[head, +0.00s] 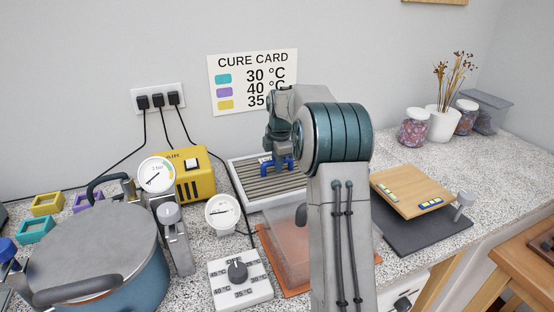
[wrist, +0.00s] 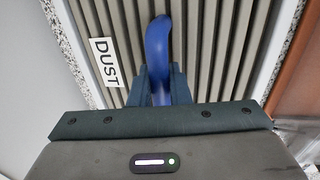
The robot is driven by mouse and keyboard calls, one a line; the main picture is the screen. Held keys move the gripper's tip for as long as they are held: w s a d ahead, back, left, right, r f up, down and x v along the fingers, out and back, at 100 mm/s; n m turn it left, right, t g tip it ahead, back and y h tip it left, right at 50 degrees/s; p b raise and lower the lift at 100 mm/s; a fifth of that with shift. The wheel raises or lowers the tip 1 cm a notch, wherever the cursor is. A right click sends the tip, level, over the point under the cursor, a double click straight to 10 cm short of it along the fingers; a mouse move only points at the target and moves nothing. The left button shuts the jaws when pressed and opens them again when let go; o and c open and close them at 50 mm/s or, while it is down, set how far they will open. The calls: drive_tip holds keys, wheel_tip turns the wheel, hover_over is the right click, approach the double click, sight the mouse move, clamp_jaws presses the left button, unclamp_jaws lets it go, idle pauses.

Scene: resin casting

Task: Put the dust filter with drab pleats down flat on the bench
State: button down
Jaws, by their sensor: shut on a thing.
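The dust filter (head: 250,176) has drab grey-brown pleats in a pale frame and lies about level at the back middle of the bench in the head view. In the wrist view its pleats (wrist: 228,45) fill most of the picture, with a white "DUST" label (wrist: 105,62) at left. My gripper (head: 278,167) is above the filter, shut on its blue handle (wrist: 158,40). The fingers (wrist: 158,85) stand either side of the handle. I cannot tell whether the filter's underside touches the bench. My arm hides its right part in the head view.
The speckled bench (head: 410,165) holds a yellow box (head: 190,180) and dial gauge (head: 222,213) left of the filter. A clear box on a terracotta mat (head: 272,250) is in front. A blue pot (head: 95,255) stands front left. A dark board with a wooden plate (head: 410,190) is right.

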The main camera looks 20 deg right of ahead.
drive_tip(key=shift+f, duration=0.55)
drive_tip(key=shift+f+b, duration=0.3)
drive_tip(key=c, duration=1.3)
unclamp_jaws()
drive_tip(key=shift+r, duration=0.15)
drive_tip(key=r, duration=0.4)
drive_tip(key=s+r+p, duration=0.1)
drive_tip(key=r, duration=0.4)
drive_tip(key=s+r, duration=0.1)
drive_tip(key=r, duration=0.3)
drive_tip(key=shift+s+r, duration=0.2)
drive_tip(key=shift+s, duration=0.05)
